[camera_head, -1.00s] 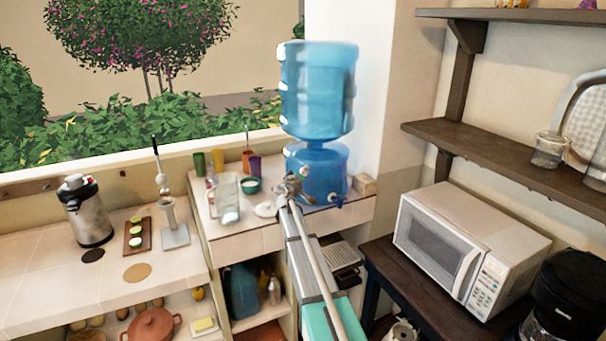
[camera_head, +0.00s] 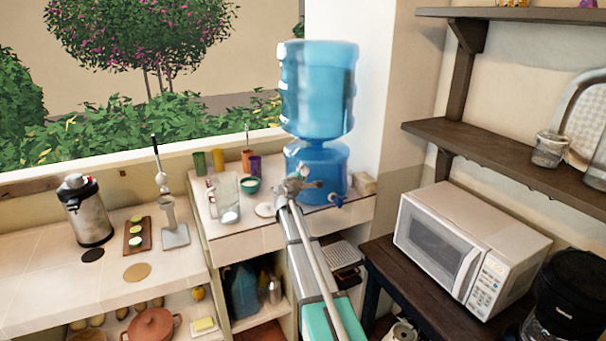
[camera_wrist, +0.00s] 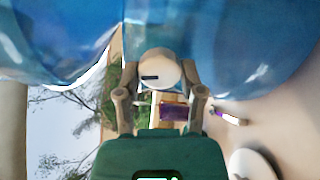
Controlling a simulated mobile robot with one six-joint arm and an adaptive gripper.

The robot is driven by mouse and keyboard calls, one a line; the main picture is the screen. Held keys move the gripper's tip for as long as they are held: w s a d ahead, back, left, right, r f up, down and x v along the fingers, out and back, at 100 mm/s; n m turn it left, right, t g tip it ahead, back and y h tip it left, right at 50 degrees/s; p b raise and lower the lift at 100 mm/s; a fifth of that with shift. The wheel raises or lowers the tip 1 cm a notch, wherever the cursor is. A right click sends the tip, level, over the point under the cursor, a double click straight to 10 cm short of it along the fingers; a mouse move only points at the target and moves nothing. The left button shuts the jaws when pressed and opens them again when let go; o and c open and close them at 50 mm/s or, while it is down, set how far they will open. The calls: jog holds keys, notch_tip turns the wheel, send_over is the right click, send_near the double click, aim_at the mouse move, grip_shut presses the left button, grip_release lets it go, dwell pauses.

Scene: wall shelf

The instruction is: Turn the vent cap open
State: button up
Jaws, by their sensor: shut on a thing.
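The vent cap (camera_wrist: 160,72) shows in the wrist view as a round pale cap with a short dark slot on its face. My gripper (camera_wrist: 160,88) has one finger on each side of it and is shut on it. Blue curved surfaces lie close behind and above the fingers. In the head view my gripper (camera_head: 303,184) is in front of the blue lower part of the water dispenser (camera_head: 330,160). There the cap is hidden or too small to make out.
A large blue bottle (camera_head: 318,90) stands on top of the dispenser. A blue tap (camera_head: 337,199) sticks out close to the right of my gripper. A glass pitcher (camera_head: 227,195), a green bowl (camera_head: 250,185) and a white plate (camera_head: 265,209) stand to the left.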

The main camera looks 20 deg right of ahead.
jog(key=shift+n, duration=0.5)
jog(key=o, duration=1.2)
jog(key=shift+c, duration=0.2)
jog(key=shift+a, duration=0.1)
jog(key=v, duration=1.2)
